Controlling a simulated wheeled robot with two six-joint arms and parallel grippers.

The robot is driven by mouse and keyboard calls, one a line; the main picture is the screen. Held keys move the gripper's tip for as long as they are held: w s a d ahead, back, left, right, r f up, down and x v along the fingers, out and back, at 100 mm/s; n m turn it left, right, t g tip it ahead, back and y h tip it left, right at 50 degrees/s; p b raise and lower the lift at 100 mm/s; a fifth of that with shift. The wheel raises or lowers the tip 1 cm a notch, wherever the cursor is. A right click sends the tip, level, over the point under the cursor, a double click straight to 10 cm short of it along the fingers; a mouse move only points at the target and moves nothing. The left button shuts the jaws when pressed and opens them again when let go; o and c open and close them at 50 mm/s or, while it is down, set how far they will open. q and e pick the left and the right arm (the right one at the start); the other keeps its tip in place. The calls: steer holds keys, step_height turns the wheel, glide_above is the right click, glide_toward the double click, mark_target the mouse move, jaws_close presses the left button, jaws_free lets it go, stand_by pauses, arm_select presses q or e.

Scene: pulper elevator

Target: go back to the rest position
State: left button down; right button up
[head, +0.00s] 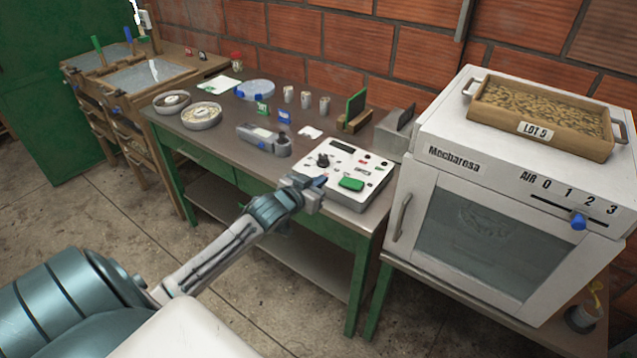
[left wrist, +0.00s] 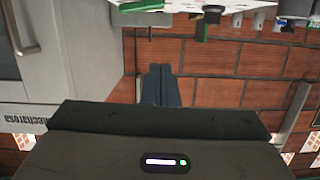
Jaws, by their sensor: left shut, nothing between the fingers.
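My left gripper (head: 312,190) is at the front edge of the green-legged table, by the near left corner of the white control box (head: 349,172). It is shut and empty. In the left wrist view its closed fingers (left wrist: 161,86) point toward the brick wall, and that picture appears upside down. I cannot tell whether the gripper touches the box. My left arm reaches in from the lower left in the head view. My right gripper is not in either view.
The white oven (head: 508,225) stands close on the right, with a wooden tray (head: 540,124) of beans on top and a blue slider knob (head: 578,222). On the table (head: 215,137) are a grey handheld device (head: 264,139), dishes (head: 201,116) and cups. Open floor (head: 100,225) lies left and in front.

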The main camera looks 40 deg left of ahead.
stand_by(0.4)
arm_select(q)
steer(key=s+a+f+n+g+y, duration=0.1)
steer(key=s+a+f+g, duration=0.1)
steer(key=f, duration=0.8)
steer(key=s+a+f+g, duration=0.1)
steer(key=s+a+f, duration=0.1)
steer(key=f, duration=0.8)
steer(key=s+d+f+g, duration=0.1)
steer(key=s+f+g, duration=0.1)
steer(key=s+f, duration=0.65)
steer(key=s+f+g, duration=0.2)
steer(key=s+f, duration=0.2)
steer(key=f, duration=0.9)
steer(key=s+d+f+g, duration=0.2)
steer(key=s+d+f, duration=0.2)
steer(key=s, duration=0.7)
steer(key=s+d+f+g, duration=0.2)
steer(key=s+d+f, duration=0.2)
steer(key=s+f, duration=0.5)
steer(key=s+d+f+m+g+b, duration=0.1)
steer(key=s+d+f+g, duration=0.2)
steer(key=s+f, duration=0.4)
steer(key=s+d, duration=0.1)
steer(key=s, duration=0.7)
steer(key=shift+s+f, duration=0.15)
steer(key=shift+f, duration=0.1)
steer(key=shift+d, duration=0.1)
